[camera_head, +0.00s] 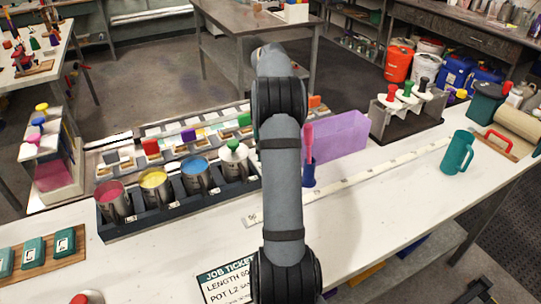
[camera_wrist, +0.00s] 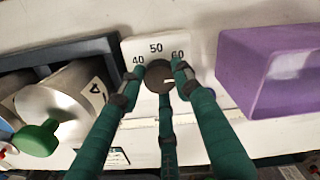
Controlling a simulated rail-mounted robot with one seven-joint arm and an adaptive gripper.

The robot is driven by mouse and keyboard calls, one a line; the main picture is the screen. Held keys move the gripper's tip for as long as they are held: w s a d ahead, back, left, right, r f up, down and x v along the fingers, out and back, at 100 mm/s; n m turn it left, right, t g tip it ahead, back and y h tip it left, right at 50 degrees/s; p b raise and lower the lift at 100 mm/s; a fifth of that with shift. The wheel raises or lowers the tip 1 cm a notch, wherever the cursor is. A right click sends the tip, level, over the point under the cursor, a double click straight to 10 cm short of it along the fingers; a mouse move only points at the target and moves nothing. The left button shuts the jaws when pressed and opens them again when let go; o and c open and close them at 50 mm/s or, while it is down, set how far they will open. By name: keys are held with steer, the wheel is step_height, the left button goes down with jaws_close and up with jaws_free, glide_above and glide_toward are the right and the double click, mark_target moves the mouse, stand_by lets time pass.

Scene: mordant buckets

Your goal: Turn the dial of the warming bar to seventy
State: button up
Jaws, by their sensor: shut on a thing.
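In the wrist view, the dial (camera_wrist: 153,84) is a round dark grey knob with a short pale mark on its right side. It sits before a white scale plate (camera_wrist: 157,33) reading 40, 50 and 60. The mark lies clockwise of the 60; no numeral shows beside it. My gripper (camera_wrist: 160,80) has green fingers with dark joints, closed around the dial. The warming bar (camera_head: 165,217) is a long dark trough holding several metal pots in the head view. In that view my arm hides the dial and my gripper.
A purple block (camera_wrist: 272,70) stands close right of the dial, also behind my arm in the head view (camera_head: 340,137). A green-knobbed pot (camera_wrist: 72,100) is close left.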

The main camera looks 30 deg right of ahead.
steer(key=shift+m, duration=1)
steer(key=o, duration=1.2)
steer(key=shift+c, duration=0.2)
steer(key=shift+r, duration=3.75)
steer(key=shift+f, duration=0.1)
step_height(320, 180, down, 8)
steer(key=shift+r, duration=0.25)
steer(key=shift+r+n, duration=0.1)
steer(key=shift+n, duration=0.3)
